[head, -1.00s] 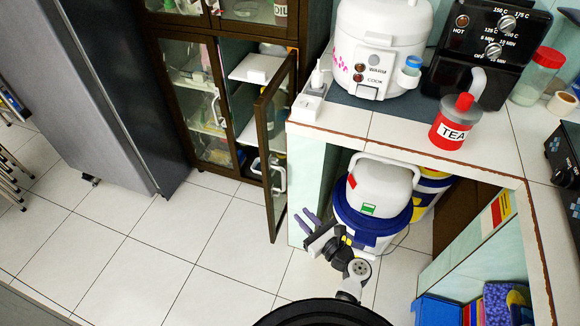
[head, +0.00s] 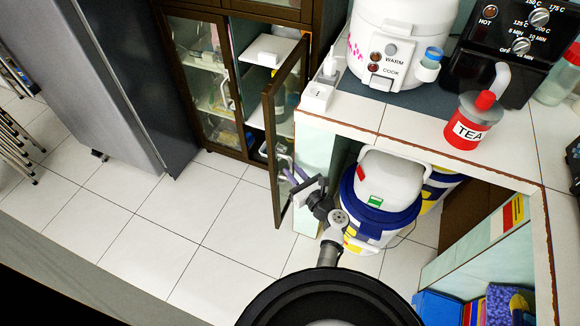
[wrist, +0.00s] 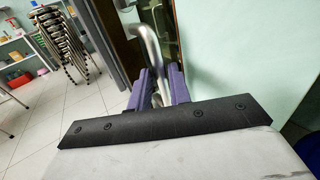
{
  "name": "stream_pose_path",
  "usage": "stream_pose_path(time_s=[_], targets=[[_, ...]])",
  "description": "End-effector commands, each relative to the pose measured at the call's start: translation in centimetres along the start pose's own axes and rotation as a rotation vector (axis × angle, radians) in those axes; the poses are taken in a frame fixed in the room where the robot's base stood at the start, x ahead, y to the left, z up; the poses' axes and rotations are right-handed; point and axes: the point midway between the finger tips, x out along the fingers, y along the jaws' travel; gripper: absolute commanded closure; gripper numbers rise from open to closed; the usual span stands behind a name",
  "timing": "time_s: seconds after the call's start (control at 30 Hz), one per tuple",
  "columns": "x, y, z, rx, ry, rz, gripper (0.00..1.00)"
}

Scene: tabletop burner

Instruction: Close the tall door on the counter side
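The tall door (head: 290,110) on the counter side has a dark frame and a glass pane. It stands swung open from the dark cabinet (head: 243,100), its free edge towards me, beside the counter's end wall. Its pale curved handle (head: 281,151) is low on the door and also shows in the wrist view (wrist: 148,48). My gripper (head: 294,174) is at the handle's lower part. In the wrist view the purple fingers (wrist: 159,82) are apart, with the handle's lower end between them. Contact with the handle cannot be told.
The tiled counter (head: 400,125) carries a white rice cooker (head: 390,45) and a red TEA jar (head: 472,122). A white and blue bucket (head: 375,205) stands beneath it, right of my gripper. A grey fridge (head: 110,80) stands left. The floor (head: 190,230) before the cabinet is clear.

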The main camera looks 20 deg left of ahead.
Motion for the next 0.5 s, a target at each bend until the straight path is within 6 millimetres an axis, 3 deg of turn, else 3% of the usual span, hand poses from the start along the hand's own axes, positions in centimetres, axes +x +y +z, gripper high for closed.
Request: stream_pose_path(time_s=[0.2,0.5], targets=[[2.0,-0.1,0.0,0.0,0.0,0.0,0.81],[2.3,0.0,0.0,0.0,0.0,0.0,0.81]])
